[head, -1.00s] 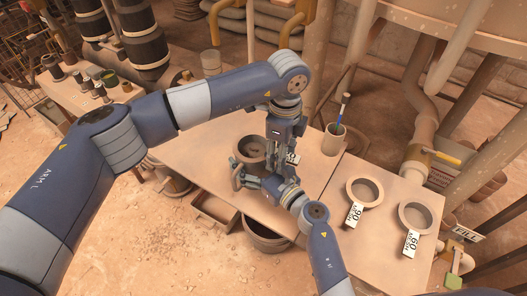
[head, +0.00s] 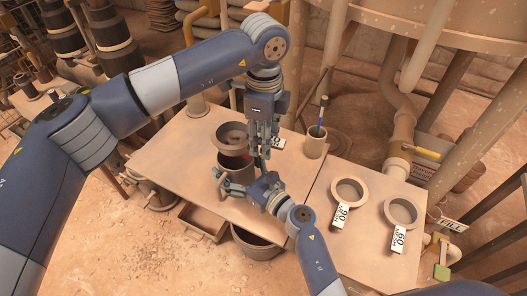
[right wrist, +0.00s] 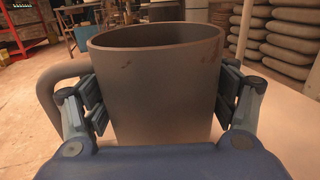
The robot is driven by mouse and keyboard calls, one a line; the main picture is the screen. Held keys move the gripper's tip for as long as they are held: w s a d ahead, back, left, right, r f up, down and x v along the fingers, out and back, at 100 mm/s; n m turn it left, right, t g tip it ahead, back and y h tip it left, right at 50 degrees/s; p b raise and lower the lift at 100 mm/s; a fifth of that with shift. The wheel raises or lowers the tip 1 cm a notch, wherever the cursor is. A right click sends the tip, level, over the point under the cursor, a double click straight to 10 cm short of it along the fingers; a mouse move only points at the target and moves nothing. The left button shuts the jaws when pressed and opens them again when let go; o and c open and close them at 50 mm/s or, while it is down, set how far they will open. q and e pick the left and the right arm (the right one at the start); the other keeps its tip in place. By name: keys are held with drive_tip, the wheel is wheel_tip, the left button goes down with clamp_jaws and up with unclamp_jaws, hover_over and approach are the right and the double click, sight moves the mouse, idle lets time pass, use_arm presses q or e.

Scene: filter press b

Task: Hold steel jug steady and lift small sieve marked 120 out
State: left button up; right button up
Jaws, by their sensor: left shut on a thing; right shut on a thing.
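The steel jug (head: 236,168) stands on the near table, and it fills the right wrist view (right wrist: 155,90), with its handle at left. My right gripper (head: 233,182) is shut around the jug's sides; its fingers also show in the right wrist view (right wrist: 160,105). The small sieve (head: 233,136) is a round grey ring above the jug's mouth, with the jug's dark inside showing below it. My left gripper (head: 263,152) points down and is shut on the sieve's handle side. A white tag (head: 278,143) sticks out behind its fingers, mostly hidden.
Two round sieves tagged 90 (head: 349,192) and 60 (head: 400,212) lie on the right part of the table. A cup with a brush (head: 315,142) stands behind my left gripper. A bucket (head: 257,244) and wooden box (head: 203,221) are below the front edge.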

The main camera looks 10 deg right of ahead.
use_arm(q)
drive_tip(key=shift+r, duration=1.15)
use_arm(e)
drive_tip(key=o, duration=1.2)
drive_tip(key=shift+o, duration=0.2)
drive_tip(key=shift+s, duration=0.1)
